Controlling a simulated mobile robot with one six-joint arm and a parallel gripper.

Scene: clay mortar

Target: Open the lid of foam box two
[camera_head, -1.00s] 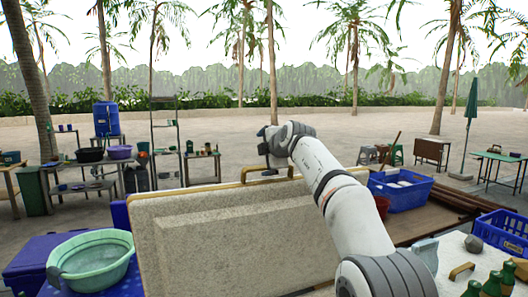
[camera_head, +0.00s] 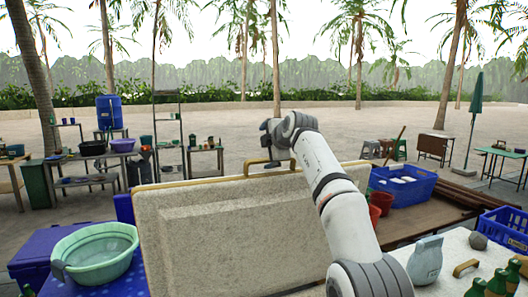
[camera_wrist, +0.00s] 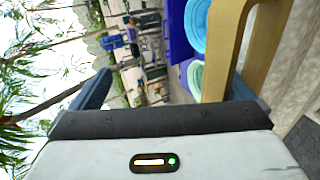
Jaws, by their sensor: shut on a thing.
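A large speckled foam lid (camera_head: 235,238) with a tan rim stands raised and steeply tilted in front of me in the head view. Its brass-coloured handle (camera_head: 258,166) is on the top edge. My gripper (camera_head: 272,150) is at that handle and shut on it; the fingertips are partly hidden by my wrist. In the wrist view the handle (camera_wrist: 232,50) rises close beside the gripper, with the pale lid (camera_wrist: 285,60) at the right. The inside of the box is hidden behind the lid and my arm. No box number is readable.
A green basin (camera_head: 93,255) sits on a blue surface at left. At right are a blue crate (camera_head: 403,187), red pots (camera_head: 380,200) and a wooden board. A white top at lower right holds a jug (camera_head: 425,262), a stone, a brass handle (camera_head: 466,267) and green bottles (camera_head: 497,283).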

